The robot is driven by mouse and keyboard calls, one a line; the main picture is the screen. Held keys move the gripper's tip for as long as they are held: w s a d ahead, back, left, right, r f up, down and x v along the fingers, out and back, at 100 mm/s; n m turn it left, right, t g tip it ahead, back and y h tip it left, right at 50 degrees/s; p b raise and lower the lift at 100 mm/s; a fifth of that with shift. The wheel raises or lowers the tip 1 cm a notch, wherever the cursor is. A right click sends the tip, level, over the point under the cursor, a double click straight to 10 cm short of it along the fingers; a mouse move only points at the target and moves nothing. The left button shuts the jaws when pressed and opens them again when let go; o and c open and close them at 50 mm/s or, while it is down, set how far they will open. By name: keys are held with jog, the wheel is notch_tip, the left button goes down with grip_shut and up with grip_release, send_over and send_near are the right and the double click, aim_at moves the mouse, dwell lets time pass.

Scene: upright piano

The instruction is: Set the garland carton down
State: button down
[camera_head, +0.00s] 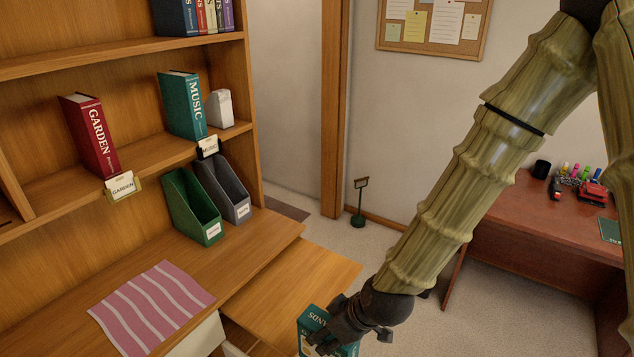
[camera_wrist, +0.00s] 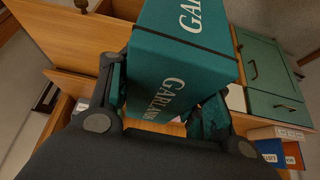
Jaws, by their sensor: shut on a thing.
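The garland carton is a teal box (camera_head: 312,320) with white lettering, at the bottom centre of the head view. It fills the upper middle of the wrist view (camera_wrist: 180,65), where "GARLAND" can be partly read on two faces. My gripper (camera_head: 335,328) is shut on the carton, with one finger on each side of it in the wrist view (camera_wrist: 162,105). The carton's lower part is cut off in the head view. I cannot tell whether it touches any surface below it.
A wooden desk surface (camera_head: 250,245) carries a pink striped cloth (camera_head: 150,305), a green file holder (camera_head: 190,205) and a grey one (camera_head: 222,188). A bare wooden board (camera_head: 290,280) juts out beside it. Red GARDEN (camera_head: 90,135) and teal MUSIC (camera_head: 182,103) books stand on the shelf above.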

jog(key=w+d+f+m+t+h, duration=0.1)
jog(key=w+d+f+m+h, duration=0.1)
jog(key=w+d+f+m, duration=0.2)
jog(key=w+d+f+m+t+h, duration=0.1)
jog(key=w+d+f+m+h, duration=0.1)
jog(key=d+f+m, duration=0.4)
jog(key=shift+w+d+f+m+h, duration=0.45)
jog(key=shift+w+d, duration=0.4)
jog(key=shift+d, duration=1.75)
jog(key=shift+d, duration=0.1)
